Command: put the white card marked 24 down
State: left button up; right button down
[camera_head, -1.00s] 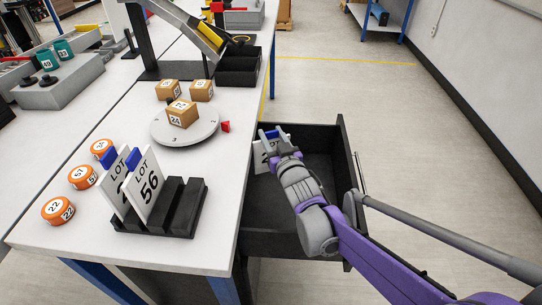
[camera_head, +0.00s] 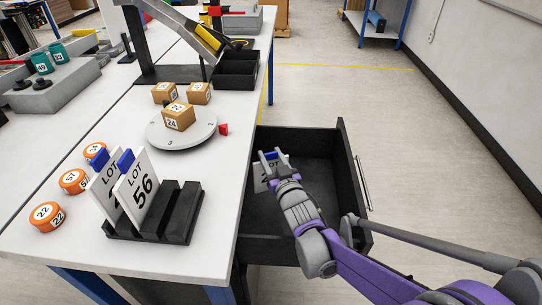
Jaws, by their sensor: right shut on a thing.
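The white card (camera_head: 260,182) shows in part behind my right gripper, inside the open black drawer (camera_head: 352,180) at the table's right side. Only the start of its number, a 2, can be read. My right gripper (camera_head: 271,160) is shut on this card near its top, where a bit of blue shows. I cannot tell whether the card touches the drawer floor. My left gripper is not in view.
A black slotted rack (camera_head: 180,222) holds two white LOT cards, the front one marked 56 (camera_head: 138,190). Orange round pieces (camera_head: 46,216) stand to its left. A round turntable (camera_head: 190,137) carries a box marked 24 (camera_head: 178,117). The drawer's right part is empty.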

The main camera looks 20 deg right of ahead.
jog(key=shift+f, duration=0.35)
jog(key=shift+c, duration=1.7)
grip_release()
jog(key=shift+r, duration=0.1)
jog(key=shift+r, duration=0.3)
jog(key=shift+s+r+p, duration=0.15)
jog(key=shift+r+p, duration=0.25)
jog(key=shift+r, duration=0.05)
jog(key=s, duration=0.7)
jog(key=shift+s+a+f+p, duration=0.15)
jog(key=shift+a+f+p, duration=0.05)
jog(key=shift+p, duration=0.2)
